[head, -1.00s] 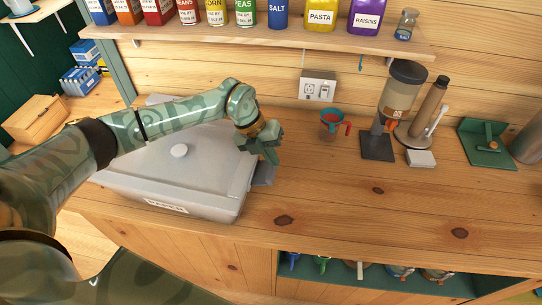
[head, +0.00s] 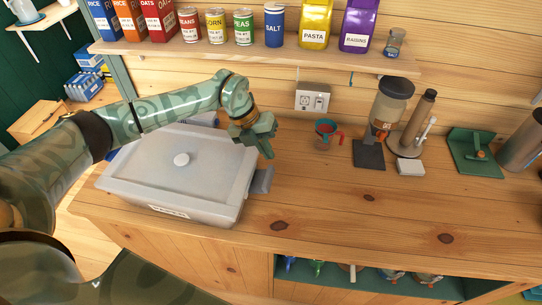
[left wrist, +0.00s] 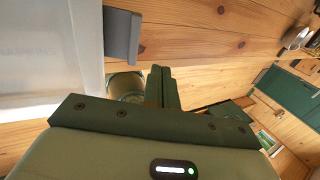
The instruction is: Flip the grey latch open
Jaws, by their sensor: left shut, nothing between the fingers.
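The grey latch (head: 262,180) is a small grey plate on the right side of a pale grey lidded box (head: 208,168). It sticks out to the right, over the counter. It also shows in the left wrist view (left wrist: 122,36), standing out from the box's edge. My left gripper (head: 268,154) is shut and empty, behind and above the latch, with a visible gap between them. In the left wrist view its closed fingers (left wrist: 161,70) point past the latch, not touching it. My right gripper is not in view.
The wooden counter (head: 320,200) is clear to the right of the box. A red-and-teal mug (head: 325,140), a grinder (head: 388,105) and a green stand (head: 470,150) stand farther right. A shelf (head: 250,55) with tins and packets runs above.

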